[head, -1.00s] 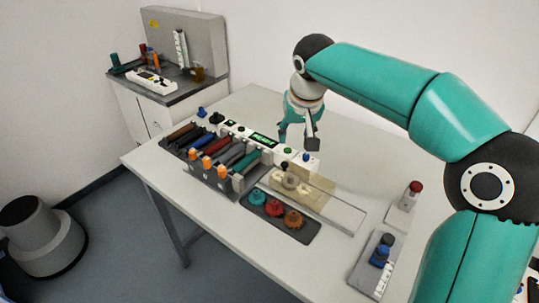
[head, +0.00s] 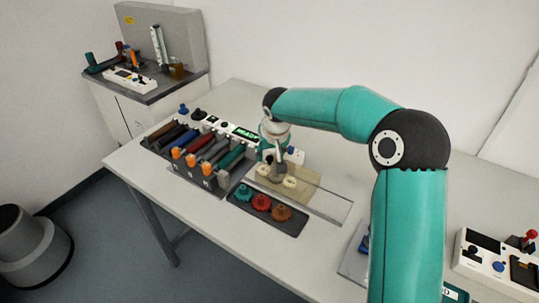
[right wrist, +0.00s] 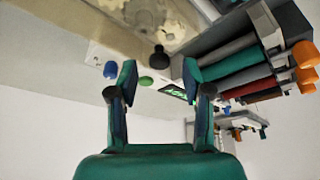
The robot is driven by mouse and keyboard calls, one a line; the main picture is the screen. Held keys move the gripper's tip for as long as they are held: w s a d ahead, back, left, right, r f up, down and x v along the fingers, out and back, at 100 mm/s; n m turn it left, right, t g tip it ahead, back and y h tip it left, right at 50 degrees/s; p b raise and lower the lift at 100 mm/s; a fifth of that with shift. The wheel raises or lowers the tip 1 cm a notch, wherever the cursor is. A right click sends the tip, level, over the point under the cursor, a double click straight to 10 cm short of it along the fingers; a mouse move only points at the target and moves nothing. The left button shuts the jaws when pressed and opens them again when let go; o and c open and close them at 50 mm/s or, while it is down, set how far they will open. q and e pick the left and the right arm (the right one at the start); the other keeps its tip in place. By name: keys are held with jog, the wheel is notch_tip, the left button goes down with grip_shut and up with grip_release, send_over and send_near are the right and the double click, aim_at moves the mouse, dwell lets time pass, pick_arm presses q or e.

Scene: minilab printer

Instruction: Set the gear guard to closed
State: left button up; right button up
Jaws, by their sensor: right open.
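The gear guard (head: 328,206) looks like a clear flat panel that reaches to the right from the tan gear plate (head: 300,196). Pale gears (head: 290,182) sit on that plate. My right gripper (head: 277,172) is over the plate's back left part and hides some of it. In the right wrist view its two fingers (right wrist: 157,85) are apart with nothing held between them. A dark round knob (right wrist: 158,57) stands beyond the fingertips, close to the gap between them, apart from both. In the head view the gripper hides this knob. My left gripper is out of view.
A tray with teal, red and orange gears (head: 261,203) lies in front. A rack of coloured rollers (head: 200,150) and a panel with a green display (head: 246,134) stand left. A green button (right wrist: 146,80) and blue knob (right wrist: 110,70) are near the fingers.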

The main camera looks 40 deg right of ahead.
jog(key=shift+x, duration=0.75)
jog(key=shift+c, duration=0.3)
grip_shut()
